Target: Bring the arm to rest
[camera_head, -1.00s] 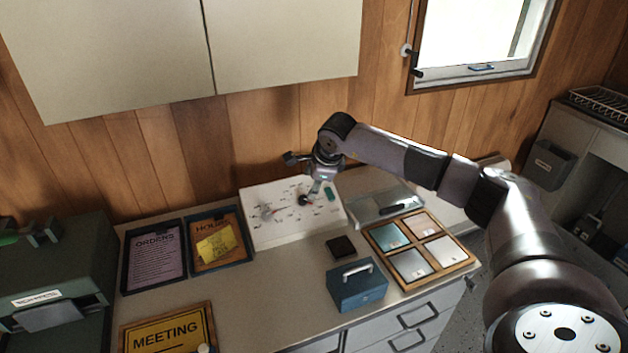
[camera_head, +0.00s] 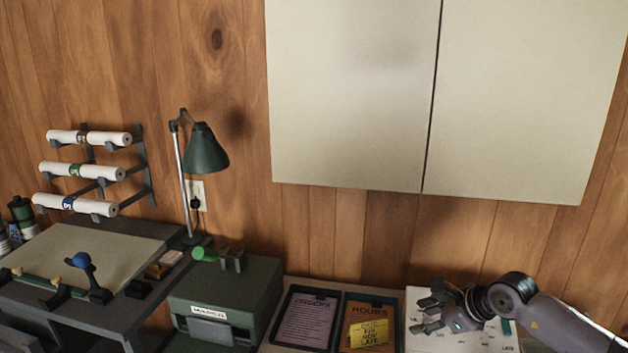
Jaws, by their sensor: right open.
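My right gripper (camera_head: 432,308) is at the lower right of the head view, in front of the white board (camera_head: 422,343) on the counter. Its fingers are apart and point left, with nothing seen between them. My right arm (camera_head: 560,325) comes in from the right edge. My left gripper is not in view.
Two dark trays hold an ORDERS sheet (camera_head: 305,318) and an HOURS sheet (camera_head: 370,325) with a yellow note. Left of them stand a green box (camera_head: 232,290), a lamp (camera_head: 206,150) and a drawing desk (camera_head: 95,250). Cabinets (camera_head: 350,90) hang above the counter.

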